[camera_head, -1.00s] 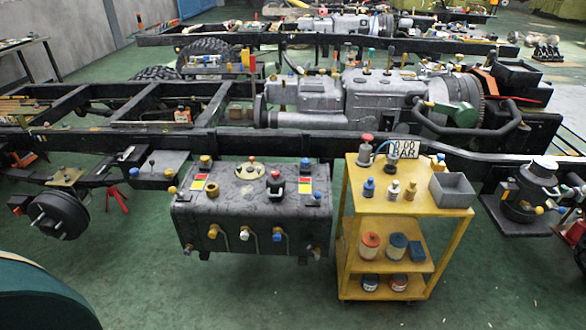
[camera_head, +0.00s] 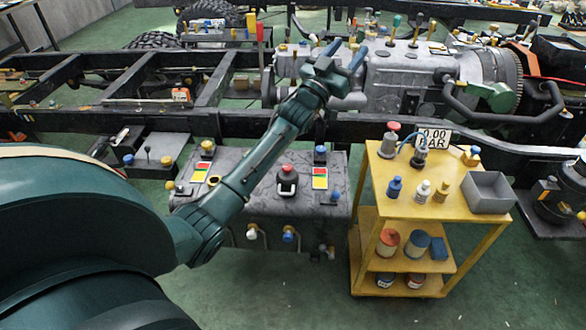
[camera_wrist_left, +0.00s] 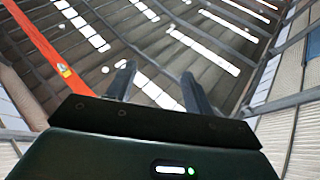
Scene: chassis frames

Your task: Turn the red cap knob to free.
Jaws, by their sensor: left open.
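A red-capped knob (camera_head: 288,170) on a black body stands upright on top of the dark tank (camera_head: 262,205), in the head view. A second red cap (camera_head: 393,127) tops a silver fitting on the yellow cart. I cannot tell from the pictures which one the task names. My left gripper (camera_head: 344,52) is open and empty, raised with its fingers pointing up and away. It appears in front of the grey engine, apart from both red caps. In the left wrist view, my left gripper (camera_wrist_left: 158,72) has its two fingers spread against the ceiling. My right gripper is not in view.
The yellow cart (camera_head: 375,205) stands right of the tank, with bottles, a grey bin (camera_head: 487,193) and a 0.00 BAR display (camera_head: 434,138). The black chassis rail (camera_head: 375,130) runs behind the tank. My left arm covers the tank's left part. Green floor is clear in front.

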